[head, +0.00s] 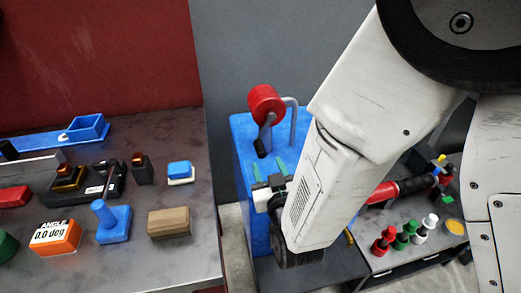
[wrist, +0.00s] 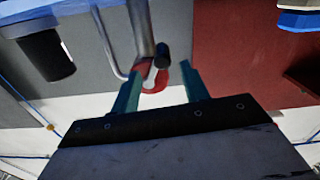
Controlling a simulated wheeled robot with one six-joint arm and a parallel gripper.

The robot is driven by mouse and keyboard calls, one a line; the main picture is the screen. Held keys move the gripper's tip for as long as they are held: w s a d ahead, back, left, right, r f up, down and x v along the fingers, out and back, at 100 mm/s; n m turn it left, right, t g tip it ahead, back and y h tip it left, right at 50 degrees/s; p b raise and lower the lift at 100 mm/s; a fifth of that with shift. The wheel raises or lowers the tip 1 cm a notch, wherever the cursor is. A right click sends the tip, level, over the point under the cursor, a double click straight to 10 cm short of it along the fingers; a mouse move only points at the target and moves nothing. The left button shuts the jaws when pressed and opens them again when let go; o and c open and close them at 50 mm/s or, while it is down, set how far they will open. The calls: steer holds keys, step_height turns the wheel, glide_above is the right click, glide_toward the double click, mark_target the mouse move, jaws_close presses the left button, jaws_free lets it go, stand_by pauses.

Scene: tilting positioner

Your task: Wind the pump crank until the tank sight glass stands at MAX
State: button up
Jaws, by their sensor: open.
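The blue pump cabinet (head: 243,140) stands in the middle of the head view, with a red drum (head: 266,104) at its top. A grey crank arm (head: 268,130) hangs from the drum and ends in a black knob (head: 262,148). My gripper (head: 269,172) is just below the knob in the head view, open, with its green fingers apart. In the wrist view the black knob (wrist: 162,55) and a curved red part (wrist: 156,80) show beyond and between the open fingertips (wrist: 160,68). Contact is not clear. I cannot make out the sight glass or its level.
A grey bent pipe (head: 294,120) rises beside the drum. A dark bench (head: 195,265) at left holds a blue lever block (head: 114,225), an orange angle display (head: 56,237) and a wooden block (head: 169,222). Red (head: 383,240), green and white knobbed items stand at lower right.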

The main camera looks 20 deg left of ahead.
mark_target(263, 156)
steer(key=shift+a, duration=0.25)
steer(key=x, duration=0.7)
steer(key=shift+w+a, duration=0.1)
steer(key=shift+w, duration=0.05)
jaws_close()
